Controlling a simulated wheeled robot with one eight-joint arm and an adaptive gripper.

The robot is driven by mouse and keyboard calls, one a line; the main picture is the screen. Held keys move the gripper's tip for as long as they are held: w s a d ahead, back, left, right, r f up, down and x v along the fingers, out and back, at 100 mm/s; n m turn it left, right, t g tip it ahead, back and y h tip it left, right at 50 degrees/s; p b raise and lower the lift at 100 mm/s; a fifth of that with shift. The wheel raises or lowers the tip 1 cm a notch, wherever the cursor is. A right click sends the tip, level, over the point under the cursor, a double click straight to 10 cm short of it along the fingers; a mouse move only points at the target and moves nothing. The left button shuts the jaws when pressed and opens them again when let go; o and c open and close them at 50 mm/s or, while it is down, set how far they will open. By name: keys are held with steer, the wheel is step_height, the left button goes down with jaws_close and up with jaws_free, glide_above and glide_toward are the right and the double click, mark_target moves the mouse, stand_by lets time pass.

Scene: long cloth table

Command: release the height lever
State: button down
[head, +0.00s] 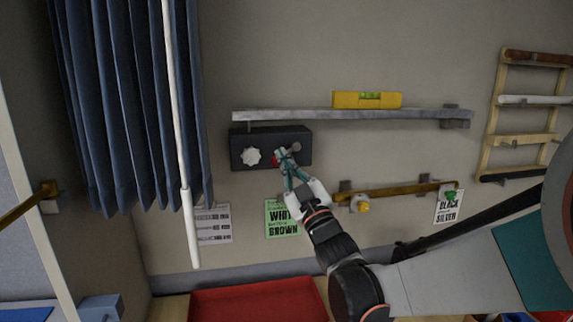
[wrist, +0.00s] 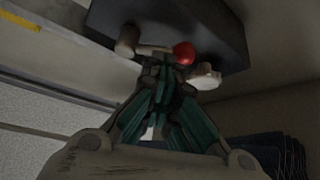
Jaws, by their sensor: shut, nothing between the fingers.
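A dark box (head: 301,136) is fixed to the wall under a grey shelf. The lever on it has a red ball end (head: 275,160), partly hidden by my gripper in the head view. In the wrist view the red ball (wrist: 184,53) sits at the end of a thin pale rod running from a round pivot (wrist: 127,40). A pale scalloped knob (head: 251,156) is left of the lever. My gripper (head: 282,154) is shut and empty, in front of the box. Its fingertips (wrist: 168,73) are close to the rod and ball; I cannot tell whether they touch.
The grey shelf (head: 330,116) juts out above the box and carries a yellow level (head: 367,100). A brass rail (head: 400,190) is on the wall to the right. A blue curtain (head: 120,110) with a white wand hangs left. A red tray (head: 255,300) lies below.

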steer(key=shift+a+r, duration=0.3)
steer(key=shift+r, duration=0.2)
stand_by(0.8)
steer(key=v, duration=1.4)
steer(key=shift+a+f, duration=0.2)
steer(key=shift+a, duration=0.15)
steer(key=shift+s, duration=0.15)
